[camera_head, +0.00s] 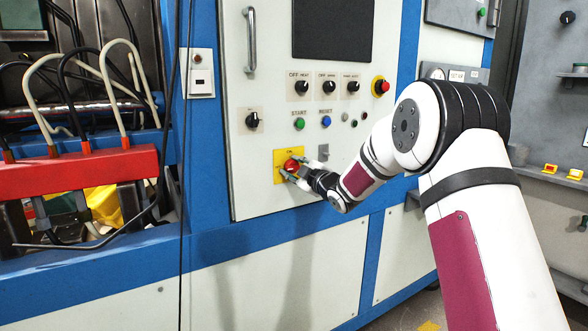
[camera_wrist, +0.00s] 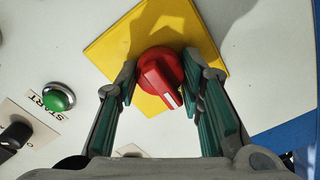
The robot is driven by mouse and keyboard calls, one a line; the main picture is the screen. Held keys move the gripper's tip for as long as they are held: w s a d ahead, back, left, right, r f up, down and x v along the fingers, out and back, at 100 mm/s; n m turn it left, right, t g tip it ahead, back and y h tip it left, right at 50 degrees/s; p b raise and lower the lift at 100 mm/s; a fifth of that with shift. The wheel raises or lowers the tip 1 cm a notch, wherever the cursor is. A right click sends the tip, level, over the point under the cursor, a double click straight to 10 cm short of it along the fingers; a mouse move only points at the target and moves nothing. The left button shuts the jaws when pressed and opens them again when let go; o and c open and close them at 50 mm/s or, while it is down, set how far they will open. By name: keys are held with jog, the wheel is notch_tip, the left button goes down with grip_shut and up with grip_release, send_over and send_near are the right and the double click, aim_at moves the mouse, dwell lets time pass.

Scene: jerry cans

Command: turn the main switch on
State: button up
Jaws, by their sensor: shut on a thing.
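The main switch (camera_head: 291,165) is a red rotary knob on a yellow plate (camera_head: 279,178), low on the white control panel. In the wrist view the red knob (camera_wrist: 160,77) sits between my two fingers, and a white mark on its ridge points down and to the right. The yellow plate (camera_wrist: 110,48) shows behind it. My gripper (camera_wrist: 160,90) is shut on the knob, with a finger on either side. In the head view my gripper (camera_head: 294,173) reaches the knob from the lower right and hides part of the plate.
The green START button (camera_head: 299,124), blue RESET button (camera_head: 326,122) and several black knobs (camera_head: 328,87) sit above the switch. A red bar with hoses (camera_head: 85,178) stands at left. The panel below the switch is clear.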

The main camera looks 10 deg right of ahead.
jog(key=m, duration=0.4)
jog(key=shift+d+m+p, duration=0.15)
jog(key=shift+m+p, duration=0.2)
jog(key=shift+m, duration=0.05)
jog(key=m+p, duration=0.1)
jog(key=m, duration=0.3)
jog(key=shift+r+m, duration=0.1)
jog(key=shift+m, duration=0.2)
jog(key=m+p, duration=0.1)
jog(key=m, duration=0.3)
jog(key=shift+d+p, duration=0.15)
jog(key=shift+p, duration=0.2)
jog(key=shift+m+p, duration=0.55)
jog(key=shift+m, duration=1.55)
jog(key=o, duration=1.1)
jog(key=shift+o, duration=0.2)
